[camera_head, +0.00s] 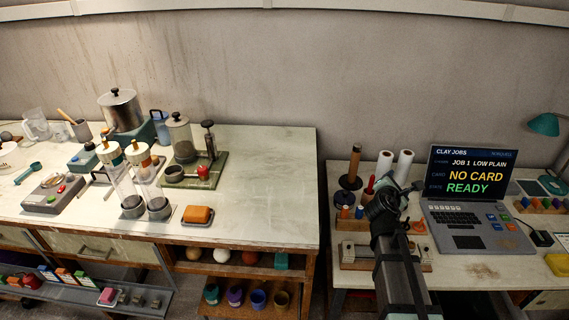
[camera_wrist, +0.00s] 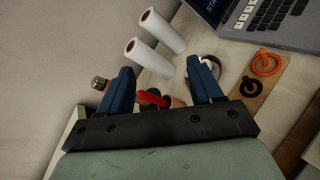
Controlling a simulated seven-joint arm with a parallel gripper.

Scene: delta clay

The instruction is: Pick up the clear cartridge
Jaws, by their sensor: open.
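Two clear upright tubes that look like cartridges stand side by side on the left bench. The left clear tube (camera_head: 121,182) and the right clear tube (camera_head: 149,184) have pale caps with coloured bands and grey bases. I cannot tell which one is the clear cartridge. My gripper (camera_head: 384,190) is far to their right, over the right bench near the laptop. In the wrist view my gripper (camera_wrist: 160,78) has its two blue fingers apart, with a red-handled tool (camera_wrist: 152,99) showing below and between them. Neither tube shows in the wrist view.
An orange block (camera_head: 198,214) on a small tray and a green-based press (camera_head: 196,172) stand near the tubes. A grey device (camera_head: 54,192) is left of them. White rolls (camera_wrist: 155,25) and a laptop (camera_head: 470,205) are near my gripper. A gap separates the benches.

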